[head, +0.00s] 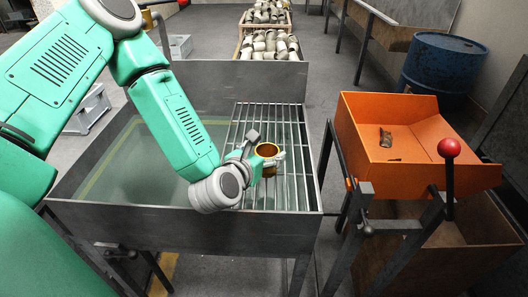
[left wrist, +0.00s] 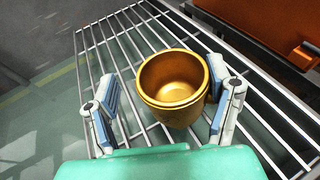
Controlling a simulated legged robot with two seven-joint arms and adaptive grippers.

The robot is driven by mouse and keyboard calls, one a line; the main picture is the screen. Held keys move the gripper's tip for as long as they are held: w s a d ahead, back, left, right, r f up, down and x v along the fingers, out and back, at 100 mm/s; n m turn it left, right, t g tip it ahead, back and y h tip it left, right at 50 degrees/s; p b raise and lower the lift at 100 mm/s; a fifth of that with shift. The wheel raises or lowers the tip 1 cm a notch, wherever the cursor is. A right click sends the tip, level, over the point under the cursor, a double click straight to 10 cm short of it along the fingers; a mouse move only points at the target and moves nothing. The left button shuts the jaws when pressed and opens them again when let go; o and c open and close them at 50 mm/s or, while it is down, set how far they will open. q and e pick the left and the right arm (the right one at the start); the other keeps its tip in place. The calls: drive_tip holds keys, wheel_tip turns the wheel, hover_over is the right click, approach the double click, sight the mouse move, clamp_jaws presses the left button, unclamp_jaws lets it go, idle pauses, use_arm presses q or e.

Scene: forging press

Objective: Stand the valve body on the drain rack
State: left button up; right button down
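The valve body (head: 267,151), a gold cup-like part with an open top, is upright at the drain rack (head: 292,122), a grid of metal bars over the right part of a tank. In the left wrist view the valve body (left wrist: 172,85) is between the finger pads of my left gripper (left wrist: 163,98). The fingers are spread, with a clear gap at the left pad; the right pad is close to the wall, and touching cannot be told. In the head view my left gripper (head: 265,147) is low over the rack. The valve body's underside is hidden. My right gripper is not seen.
The tank (head: 180,227) holds greenish liquid left of the rack. An orange tray (head: 415,165) with small dark pieces stands to the right, near a lever with a red knob (head: 449,148). A blue drum (head: 443,65) and crates of pale parts (head: 270,44) are farther back.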

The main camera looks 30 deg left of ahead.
use_arm(q)
drive_tip(key=shift+d+r, duration=0.15)
drive_tip(key=shift+d, duration=0.55)
drive_tip(key=shift+d+r, duration=0.15)
drive_tip(key=shift+d+r+p, duration=0.1)
drive_tip(key=shift+r+p, duration=0.15)
drive_tip(key=shift+p, duration=0.1)
drive_tip(key=v, duration=0.5)
drive_tip(key=shift+s+a+f+b, duration=0.15)
drive_tip(key=shift+a+f+b, duration=0.15)
drive_tip(key=shift+a+b, duration=0.1)
drive_tip(key=p+v, duration=0.7)
drive_tip(key=shift+d, duration=0.25)
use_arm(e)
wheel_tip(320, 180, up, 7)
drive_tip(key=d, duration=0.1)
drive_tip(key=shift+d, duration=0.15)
